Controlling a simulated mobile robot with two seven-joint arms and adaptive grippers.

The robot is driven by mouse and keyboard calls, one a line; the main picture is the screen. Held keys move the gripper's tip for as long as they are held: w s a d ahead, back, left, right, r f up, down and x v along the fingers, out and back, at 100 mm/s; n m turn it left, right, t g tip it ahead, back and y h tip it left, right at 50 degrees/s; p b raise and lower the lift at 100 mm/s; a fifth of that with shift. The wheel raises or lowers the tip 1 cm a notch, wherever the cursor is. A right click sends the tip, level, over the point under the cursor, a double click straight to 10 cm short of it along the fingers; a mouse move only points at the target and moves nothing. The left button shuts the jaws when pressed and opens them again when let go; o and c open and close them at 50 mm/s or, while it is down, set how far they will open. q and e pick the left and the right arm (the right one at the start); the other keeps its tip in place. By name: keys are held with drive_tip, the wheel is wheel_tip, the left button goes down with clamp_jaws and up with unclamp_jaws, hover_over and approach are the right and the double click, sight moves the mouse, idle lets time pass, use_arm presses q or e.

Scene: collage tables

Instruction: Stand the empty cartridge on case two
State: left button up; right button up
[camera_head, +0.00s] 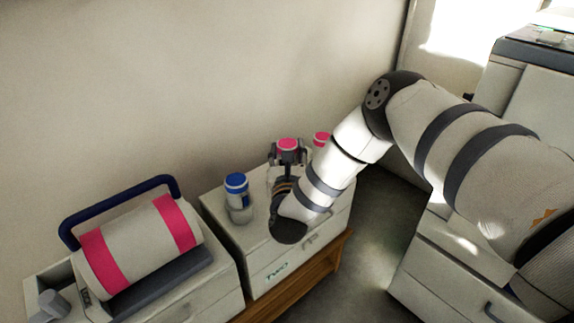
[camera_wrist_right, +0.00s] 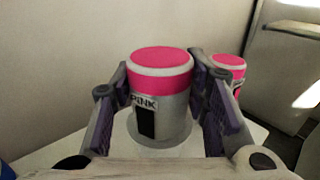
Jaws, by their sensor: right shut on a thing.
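My right gripper (camera_head: 289,156) is shut on a pink-capped cartridge (camera_head: 288,145), over the top of case two (camera_head: 255,262), whose front reads "TWO". In the right wrist view, the fingers clasp both sides of this upright cartridge (camera_wrist_right: 162,105). It is labelled "PINK" and has a dark window. Its round base is close to the pale surface; I cannot tell whether it touches. A second pink-capped cartridge (camera_head: 321,138) stands behind to the right, and also shows in the right wrist view (camera_wrist_right: 228,70). A blue-capped cartridge (camera_head: 236,188) stands at the left. My left gripper is out of view.
A grey machine with a roll banded in pink (camera_head: 140,245) and a dark blue handle (camera_head: 120,205) sits on the case at left. A wooden bench (camera_head: 310,275) is under the cases. A tall pale cabinet (camera_head: 440,260) stands right, across a floor gap.

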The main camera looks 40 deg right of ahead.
wheel_tip(320, 180, down, 3)
drive_tip(key=shift+d+f+b, duration=0.1)
drive_tip(key=shift+f+b, duration=0.05)
drive_tip(key=shift+b, duration=0.2)
drive_tip(key=shift+f, duration=0.2)
drive_tip(key=o, duration=1.2)
drive_tip(key=shift+o, duration=0.2)
drive_tip(key=shift+r, duration=0.1)
